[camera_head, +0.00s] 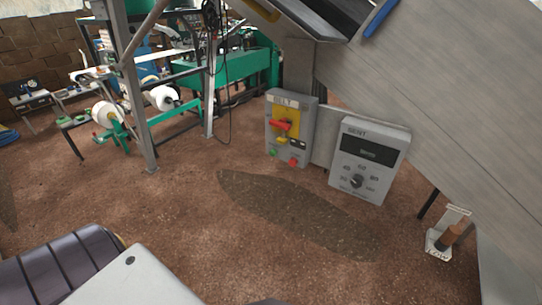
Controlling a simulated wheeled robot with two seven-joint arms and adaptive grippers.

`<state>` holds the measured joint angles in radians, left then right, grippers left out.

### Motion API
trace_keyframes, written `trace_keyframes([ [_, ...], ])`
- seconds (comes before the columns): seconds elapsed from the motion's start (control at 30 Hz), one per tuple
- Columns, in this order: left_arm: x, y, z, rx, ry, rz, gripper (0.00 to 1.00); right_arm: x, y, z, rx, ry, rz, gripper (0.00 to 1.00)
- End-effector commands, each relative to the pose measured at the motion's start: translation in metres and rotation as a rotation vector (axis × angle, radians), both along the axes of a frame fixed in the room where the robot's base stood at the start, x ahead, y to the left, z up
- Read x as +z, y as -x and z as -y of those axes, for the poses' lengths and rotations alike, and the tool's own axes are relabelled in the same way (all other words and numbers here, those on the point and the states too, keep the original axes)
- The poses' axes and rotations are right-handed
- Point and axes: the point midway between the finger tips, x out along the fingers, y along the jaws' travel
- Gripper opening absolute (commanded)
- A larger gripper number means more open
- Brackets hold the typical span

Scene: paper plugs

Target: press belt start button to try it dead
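A grey control box labelled BELT (271,112) is fixed on the machine's frame near the middle of the head view. On it, a red rotary handle (281,125) sits on a yellow plate (292,114). A small yellow piece (282,140) hangs below the handle, with a dark tag (298,144) beside it; both are too small to make out. A green button (274,151) is at the box's lower left and a red button (293,162) at its lower right. Nothing touches the box. Neither of my grippers shows in the view.
A second grey box (396,143) with a dark display and a knob (356,181) stands right of the BELT box. A sloping grey panel (450,95) fills the upper right. A small stand (438,243) is at lower right. Brown floor (190,205) before the boxes is clear.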

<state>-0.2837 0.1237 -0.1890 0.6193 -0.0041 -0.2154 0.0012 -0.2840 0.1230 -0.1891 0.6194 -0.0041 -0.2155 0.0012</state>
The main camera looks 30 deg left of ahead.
Motion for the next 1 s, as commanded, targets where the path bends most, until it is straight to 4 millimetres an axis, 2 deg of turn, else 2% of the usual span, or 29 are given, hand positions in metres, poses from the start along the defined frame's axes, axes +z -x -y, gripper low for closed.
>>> trace_keyframes([
  [0.03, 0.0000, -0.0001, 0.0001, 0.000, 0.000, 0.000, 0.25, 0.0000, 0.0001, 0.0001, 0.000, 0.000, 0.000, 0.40],
  [0.23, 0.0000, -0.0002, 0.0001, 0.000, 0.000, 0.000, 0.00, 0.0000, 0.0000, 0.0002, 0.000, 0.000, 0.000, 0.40],
  [1.0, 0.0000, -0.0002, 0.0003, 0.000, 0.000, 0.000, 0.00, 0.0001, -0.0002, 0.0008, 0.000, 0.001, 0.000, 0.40],
])
